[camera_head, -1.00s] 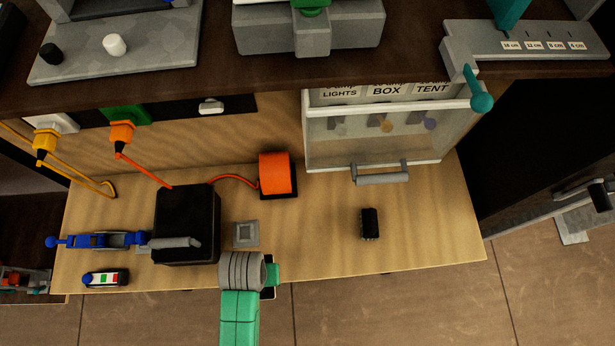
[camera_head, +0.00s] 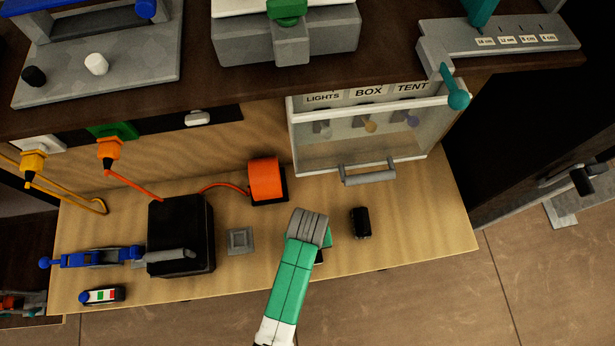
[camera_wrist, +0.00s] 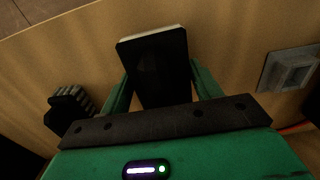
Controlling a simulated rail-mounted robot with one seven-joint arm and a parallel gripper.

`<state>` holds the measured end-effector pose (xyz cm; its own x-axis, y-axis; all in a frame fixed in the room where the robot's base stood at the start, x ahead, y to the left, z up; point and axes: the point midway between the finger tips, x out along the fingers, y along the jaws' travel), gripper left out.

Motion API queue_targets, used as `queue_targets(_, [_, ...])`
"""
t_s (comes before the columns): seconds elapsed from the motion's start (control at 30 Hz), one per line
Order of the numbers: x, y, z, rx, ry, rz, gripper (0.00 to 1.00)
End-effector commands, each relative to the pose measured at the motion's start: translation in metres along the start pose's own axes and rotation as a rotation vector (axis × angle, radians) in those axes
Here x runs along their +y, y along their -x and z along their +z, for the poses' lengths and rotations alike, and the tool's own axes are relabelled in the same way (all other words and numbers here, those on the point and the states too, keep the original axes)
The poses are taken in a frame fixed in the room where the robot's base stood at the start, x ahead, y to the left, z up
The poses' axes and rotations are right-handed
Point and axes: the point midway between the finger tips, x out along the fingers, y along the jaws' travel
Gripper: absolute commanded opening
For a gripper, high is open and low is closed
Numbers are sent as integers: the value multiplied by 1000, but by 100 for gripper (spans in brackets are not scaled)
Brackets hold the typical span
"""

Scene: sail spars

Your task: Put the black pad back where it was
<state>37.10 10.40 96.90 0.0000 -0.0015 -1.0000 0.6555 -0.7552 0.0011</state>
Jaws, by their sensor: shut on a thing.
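The black pad (camera_wrist: 155,65), a flat dark block with a pale strip along its far edge, is between the green fingers of my gripper (camera_wrist: 160,92) in the wrist view. The gripper is shut on it. In the head view, my gripper (camera_head: 322,246) is over the front part of the wooden bench, between a grey square plate and a small black ridged block. Most of the pad is hidden there behind the gripper; only a dark bit (camera_head: 319,257) shows. I cannot tell how high the pad is above the bench.
The black ridged block (camera_head: 361,222) lies just right of the gripper; the grey square plate (camera_head: 240,240) lies to its left. The bench's right front is clear.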

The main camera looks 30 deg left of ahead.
Motion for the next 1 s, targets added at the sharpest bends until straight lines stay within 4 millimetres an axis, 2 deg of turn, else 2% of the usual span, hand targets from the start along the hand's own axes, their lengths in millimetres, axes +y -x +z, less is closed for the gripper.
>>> queue_targets(0.1, [0,-12,0,0,1,0,45])
queue_targets(0.43, [0,-15,0,1,0,1,45])
queue_targets(0.47, [0,-16,0,1,0,1,65])
queue_targets(0.57, [0,-15,0,1,0,1,85])
queue_targets(0.83, [0,-14,0,1,0,1,85])
queue_targets(0.93, [0,-4,0,2,0,1,85])
queue_targets(1.0, [0,11,0,4,-1,2,85])
